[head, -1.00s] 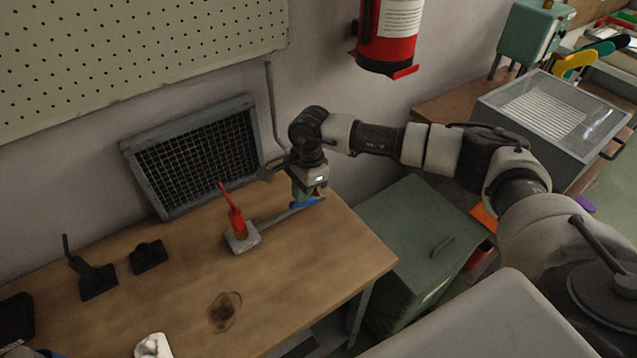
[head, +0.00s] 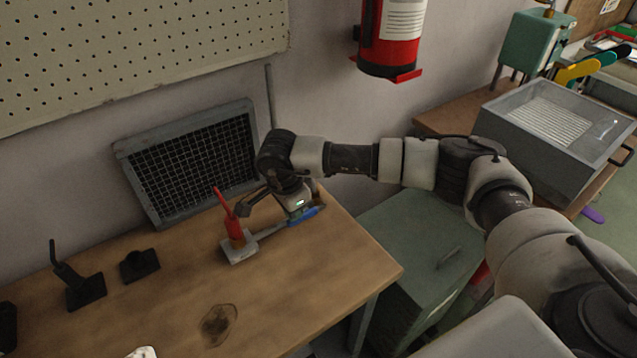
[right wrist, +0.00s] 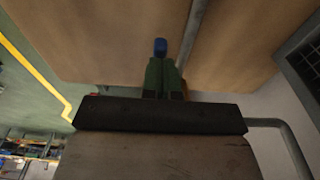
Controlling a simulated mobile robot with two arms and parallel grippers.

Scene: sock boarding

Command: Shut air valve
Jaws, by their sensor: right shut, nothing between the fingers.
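A blue handle (head: 305,216) lies at the right end of a grey pipe (head: 270,232) on the wooden bench, near its far right corner. The pipe runs left to a grey base (head: 238,250) with a red upright part (head: 234,230) that has a slanted red lever. My right gripper (head: 299,208) is low over the pipe's right end, right by the blue handle. In the right wrist view, its green fingers (right wrist: 163,80) are together and empty. A blue tip (right wrist: 160,46) shows just beyond them; I cannot tell whether they touch.
A framed mesh panel (head: 190,163) leans on the wall behind. Black stands (head: 82,286) sit at the bench's left. A green cabinet (head: 420,255) stands right of the bench, and a fire extinguisher (head: 388,40) hangs above.

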